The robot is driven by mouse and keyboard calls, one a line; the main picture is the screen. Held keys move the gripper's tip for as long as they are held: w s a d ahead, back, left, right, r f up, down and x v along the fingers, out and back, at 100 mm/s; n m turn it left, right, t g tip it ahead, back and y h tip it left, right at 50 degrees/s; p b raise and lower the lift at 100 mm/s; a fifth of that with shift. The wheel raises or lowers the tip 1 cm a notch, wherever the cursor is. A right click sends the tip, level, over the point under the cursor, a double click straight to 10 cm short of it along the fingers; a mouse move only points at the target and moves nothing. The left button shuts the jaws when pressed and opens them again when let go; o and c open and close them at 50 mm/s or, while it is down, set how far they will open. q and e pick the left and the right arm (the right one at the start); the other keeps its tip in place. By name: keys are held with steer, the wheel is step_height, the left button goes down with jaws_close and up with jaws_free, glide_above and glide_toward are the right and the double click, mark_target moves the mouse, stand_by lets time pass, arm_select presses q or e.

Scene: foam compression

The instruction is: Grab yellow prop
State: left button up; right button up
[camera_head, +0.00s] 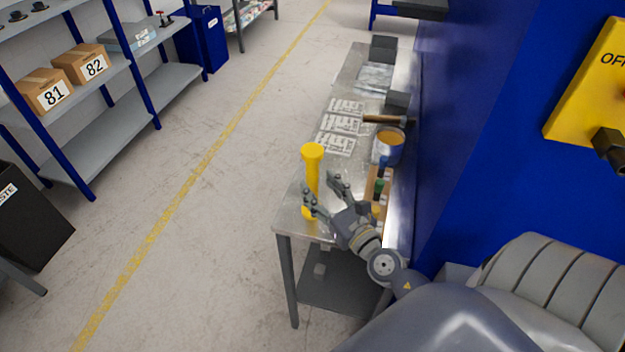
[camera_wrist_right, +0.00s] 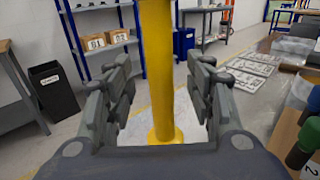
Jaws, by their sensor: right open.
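The yellow prop (camera_head: 311,178) is a tall cylinder with wider ends. It stands upright near the front left corner of the metal table (camera_head: 288,217). My right gripper (camera_head: 318,188) reaches toward it from the right, with its fingers open. In the right wrist view the prop (camera_wrist_right: 157,70) stands upright between the two open fingers of the gripper (camera_wrist_right: 158,92), with a gap on both sides. Its top is cut off in that view. My left gripper is in neither view.
On the table's right side are a bottle rack (camera_head: 368,190), a blue-and-orange can (camera_head: 388,146) and a hammer (camera_head: 388,120). Printed sheets (camera_head: 341,124) lie behind the prop. A blue wall (camera_head: 480,130) borders the right side. Open floor lies left.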

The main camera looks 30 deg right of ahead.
mark_target(316, 180)
steer(key=w, duration=0.2)
steer(key=w+p, duration=0.1)
steer(key=shift+w+r, duration=0.3)
steer(key=shift+w+d+f, duration=0.1)
steer(key=shift+w, duration=0.15)
steer(key=shift+c, duration=0.4)
jaws_close()
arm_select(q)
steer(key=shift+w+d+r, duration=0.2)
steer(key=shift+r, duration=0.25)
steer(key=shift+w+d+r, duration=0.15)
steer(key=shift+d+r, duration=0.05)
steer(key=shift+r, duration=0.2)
arm_select(e)
steer(key=shift+w, duration=0.1)
